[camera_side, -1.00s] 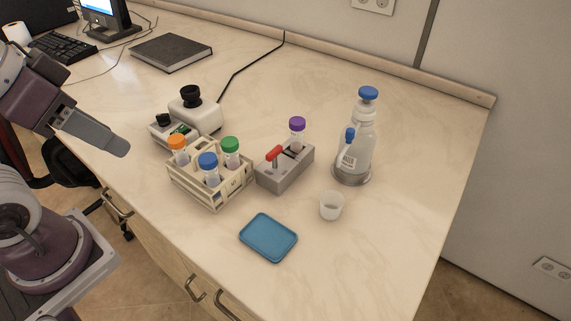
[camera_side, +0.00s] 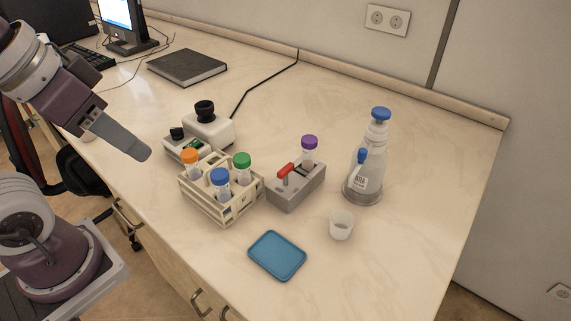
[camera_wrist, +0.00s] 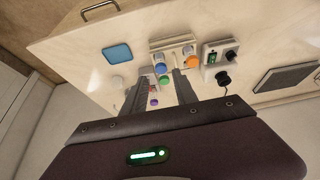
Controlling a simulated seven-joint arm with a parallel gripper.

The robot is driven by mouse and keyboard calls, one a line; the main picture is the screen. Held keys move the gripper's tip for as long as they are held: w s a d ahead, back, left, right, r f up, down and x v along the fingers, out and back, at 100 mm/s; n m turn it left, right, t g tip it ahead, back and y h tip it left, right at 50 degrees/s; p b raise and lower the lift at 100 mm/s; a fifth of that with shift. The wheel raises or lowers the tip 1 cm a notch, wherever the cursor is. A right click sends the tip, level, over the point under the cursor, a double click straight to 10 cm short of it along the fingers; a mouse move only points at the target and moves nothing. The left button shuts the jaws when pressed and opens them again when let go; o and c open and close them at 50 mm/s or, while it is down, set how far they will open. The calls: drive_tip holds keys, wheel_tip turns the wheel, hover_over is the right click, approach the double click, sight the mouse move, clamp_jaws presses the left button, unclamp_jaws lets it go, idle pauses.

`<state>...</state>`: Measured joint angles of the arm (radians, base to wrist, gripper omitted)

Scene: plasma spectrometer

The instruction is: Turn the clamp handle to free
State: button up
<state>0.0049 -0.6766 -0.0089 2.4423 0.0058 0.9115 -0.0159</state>
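The clamp's red handle (camera_side: 286,170) stands on a grey clamp block (camera_side: 298,194) near the middle of the bench in the side view. A purple-capped tube (camera_side: 309,149) stands upright in the block behind the handle. My gripper (camera_side: 142,153) is at the left in the side view, raised and well apart from the clamp. In the wrist view my gripper (camera_wrist: 163,77) shows two separated fingers with nothing held between them. The purple cap (camera_wrist: 154,102) shows between the fingers there; the handle is largely hidden by a finger.
A rack (camera_side: 218,209) with orange-, blue- and green-capped tubes stands just left of the clamp. A white device (camera_side: 209,130) is behind it. A wash bottle (camera_side: 370,165) and small cup (camera_side: 341,225) stand to the right. A blue tray (camera_side: 277,255) lies in front.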

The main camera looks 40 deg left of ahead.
drive_tip(key=w+d+r+g, duration=0.1)
drive_tip(key=w+d+g, duration=0.1)
drive_tip(key=w, duration=0.7)
drive_tip(key=g, duration=0.3)
hover_over(286, 168)
wheel_tip(286, 168, down, 10)
drive_tip(key=shift+s+a+f, duration=0.1)
drive_tip(key=shift+s+f, duration=0.05)
drive_tip(key=shift+f, duration=0.1)
wheel_tip(286, 168, down, 7)
drive_tip(key=shift+r, duration=0.1)
drive_tip(key=shift+f, duration=0.4)
clamp_jaws()
